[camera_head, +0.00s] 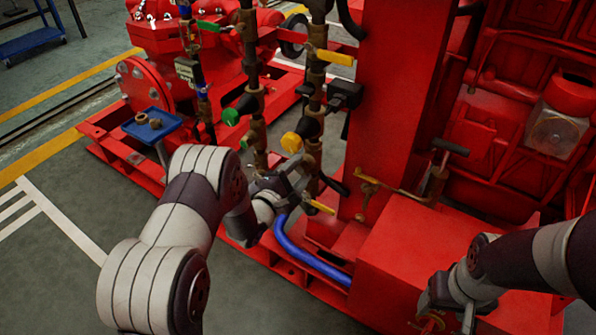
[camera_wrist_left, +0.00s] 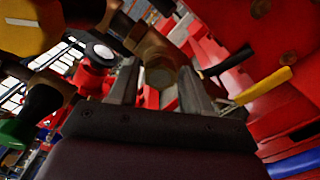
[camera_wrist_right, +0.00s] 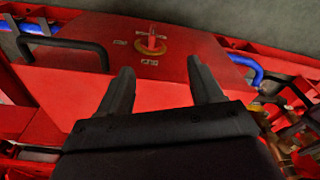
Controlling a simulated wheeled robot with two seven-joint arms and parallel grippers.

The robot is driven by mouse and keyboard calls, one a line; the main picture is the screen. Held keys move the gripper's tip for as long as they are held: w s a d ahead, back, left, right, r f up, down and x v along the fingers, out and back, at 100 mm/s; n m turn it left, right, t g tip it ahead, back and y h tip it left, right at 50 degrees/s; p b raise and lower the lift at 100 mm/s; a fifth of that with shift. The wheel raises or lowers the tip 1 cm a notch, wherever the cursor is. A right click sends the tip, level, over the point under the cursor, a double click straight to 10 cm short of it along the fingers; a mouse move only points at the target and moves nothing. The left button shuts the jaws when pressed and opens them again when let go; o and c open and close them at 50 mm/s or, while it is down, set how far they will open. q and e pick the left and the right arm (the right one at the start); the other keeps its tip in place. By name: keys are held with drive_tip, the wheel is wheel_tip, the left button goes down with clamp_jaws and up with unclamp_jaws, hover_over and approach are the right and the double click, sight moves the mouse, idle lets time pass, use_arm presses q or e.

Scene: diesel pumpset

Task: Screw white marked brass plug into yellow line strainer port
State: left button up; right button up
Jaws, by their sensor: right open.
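My left gripper (camera_head: 296,178) is low at the brass pipework of the yellow-marked line. In the left wrist view its fingers (camera_wrist_left: 158,68) stand apart, with a brass fitting (camera_wrist_left: 155,50) between and beyond the tips. The fitting's round or hex end faces me. I cannot tell whether this end is a plug or the strainer port, and no white mark can be made out. A yellow knob (camera_head: 291,142) sits just above the left gripper. My right gripper (camera_head: 448,318) is open and empty over the red box (camera_head: 395,250); its fingers also show in the right wrist view (camera_wrist_right: 160,68).
A blue tray (camera_head: 151,125) with brass-coloured parts stands at the left. A green-marked line (camera_head: 232,117) runs beside the yellow one. A yellow lever (camera_head: 320,207) and a blue hose (camera_head: 305,258) lie close to my left gripper.

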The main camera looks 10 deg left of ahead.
use_arm(q)
clamp_jaws()
drive_tip(key=shift+p, duration=0.45)
